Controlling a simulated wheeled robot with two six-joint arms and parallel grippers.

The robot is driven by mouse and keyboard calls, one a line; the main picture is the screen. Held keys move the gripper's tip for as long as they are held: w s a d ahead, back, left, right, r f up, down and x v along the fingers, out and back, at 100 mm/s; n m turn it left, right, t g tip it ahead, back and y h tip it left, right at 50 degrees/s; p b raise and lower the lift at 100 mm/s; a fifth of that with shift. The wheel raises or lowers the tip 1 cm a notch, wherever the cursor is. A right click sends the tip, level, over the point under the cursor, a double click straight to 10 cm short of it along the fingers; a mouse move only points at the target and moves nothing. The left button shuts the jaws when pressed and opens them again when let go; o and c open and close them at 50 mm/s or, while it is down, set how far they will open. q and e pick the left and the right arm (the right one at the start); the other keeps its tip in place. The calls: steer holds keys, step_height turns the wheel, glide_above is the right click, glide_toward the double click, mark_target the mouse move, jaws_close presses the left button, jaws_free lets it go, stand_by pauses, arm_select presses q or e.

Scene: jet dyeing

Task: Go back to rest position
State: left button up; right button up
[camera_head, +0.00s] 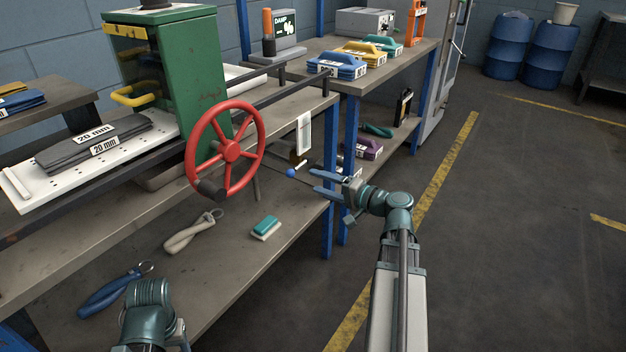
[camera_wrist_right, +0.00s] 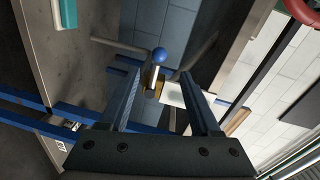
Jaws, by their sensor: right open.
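My right gripper (camera_head: 317,181) reaches in from the right in the head view, beside the blue table legs. Its two fingers are apart with nothing between them. A small lever with a blue ball (camera_head: 291,173) is just left of the fingertips, with a gap between. In the right wrist view the ball (camera_wrist_right: 159,54) shows ahead of the open right gripper (camera_wrist_right: 160,75), between the two finger lines. Part of my left arm shows at the bottom left of the head view, but its gripper is not visible.
A red handwheel (camera_head: 229,150) on the green press (camera_head: 182,70) stands left of my right gripper. Open floor (camera_head: 510,240) lies to the right.

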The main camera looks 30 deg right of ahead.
stand_by(0.5)
steer(key=s+a+f+n+g+y+p, duration=0.1)
steer(key=a+f+n+g, duration=0.4)
steer(key=a, duration=0.7)
steer(key=s+a+f+n+g+y, duration=0.1)
steer(key=a+f+n+g, duration=0.35)
steer(key=a, duration=0.85)
steer(key=s+a+f+n+g+h+p, duration=0.2)
steer(key=s+a+f+n+g+h, duration=0.45)
steer(key=s+a+h, duration=0.4)
step_height(320, 180, up, 37)
steer(key=s+y+p, duration=0.1)
steer(key=p, duration=3.7)
steer(key=shift+s+a+r, duration=0.2)
steer(key=shift+a, duration=0.15)
